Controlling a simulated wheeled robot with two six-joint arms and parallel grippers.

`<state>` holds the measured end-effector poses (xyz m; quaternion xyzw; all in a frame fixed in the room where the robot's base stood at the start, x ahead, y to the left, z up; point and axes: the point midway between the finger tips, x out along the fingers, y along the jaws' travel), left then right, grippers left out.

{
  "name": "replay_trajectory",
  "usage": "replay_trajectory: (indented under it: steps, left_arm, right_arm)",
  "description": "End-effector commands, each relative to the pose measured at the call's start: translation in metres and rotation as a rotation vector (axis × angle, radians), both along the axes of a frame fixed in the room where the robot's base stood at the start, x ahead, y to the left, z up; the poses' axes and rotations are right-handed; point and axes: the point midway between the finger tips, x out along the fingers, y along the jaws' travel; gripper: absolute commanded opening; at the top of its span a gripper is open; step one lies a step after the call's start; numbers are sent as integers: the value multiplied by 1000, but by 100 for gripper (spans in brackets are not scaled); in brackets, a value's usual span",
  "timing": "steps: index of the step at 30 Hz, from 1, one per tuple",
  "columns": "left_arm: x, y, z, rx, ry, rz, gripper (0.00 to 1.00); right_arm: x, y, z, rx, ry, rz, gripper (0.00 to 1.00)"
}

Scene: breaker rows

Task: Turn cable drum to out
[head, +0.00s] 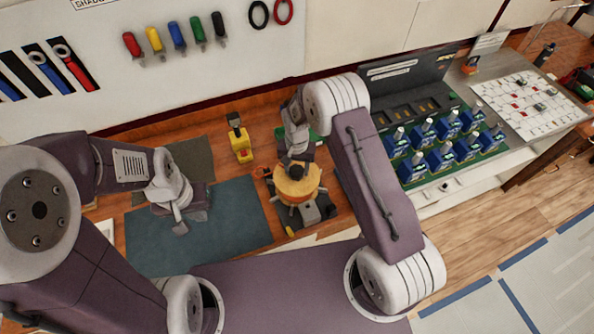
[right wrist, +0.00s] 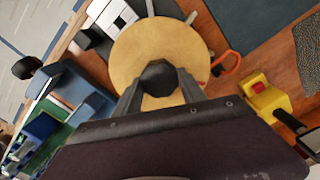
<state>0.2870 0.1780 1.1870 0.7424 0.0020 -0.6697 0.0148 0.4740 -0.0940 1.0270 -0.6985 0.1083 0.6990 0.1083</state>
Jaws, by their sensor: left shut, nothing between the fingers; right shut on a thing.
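The cable drum (head: 298,182) is a round, wood-coloured disc on a dark base on the bench. In the right wrist view its pale round top (right wrist: 140,50) fills the upper middle. My right gripper (head: 294,165) is above the drum; in the right wrist view its fingers (right wrist: 160,82) are shut on the dark knob (right wrist: 159,76) on the drum's top. My left gripper (head: 180,222) is shut and empty above the blue-green mat, left of the drum. Any "out" marking is not readable here.
The blue-green mat (head: 235,225) lies left of the drum. A yellow device (head: 241,145) stands behind it, and an orange loop (right wrist: 231,63) lies beside the drum. Several blue breakers (head: 440,158) stand on a green board at right.

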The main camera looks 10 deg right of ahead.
Motion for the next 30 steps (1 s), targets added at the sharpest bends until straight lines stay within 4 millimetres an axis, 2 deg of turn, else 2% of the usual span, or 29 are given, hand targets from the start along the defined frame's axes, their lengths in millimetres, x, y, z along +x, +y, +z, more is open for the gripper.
replay_trajectory:
  steps: [9, 30]
  left_arm:
    - [0, 0, -17, 0, 0, 0, 0]
    - [0, 0, -39, 0, 0, 0, 0]
  right_arm:
    - [1, 1, -1, 0, -3, 300, 0]
    - [1, 2, 0, 0, -3, 964, 0]
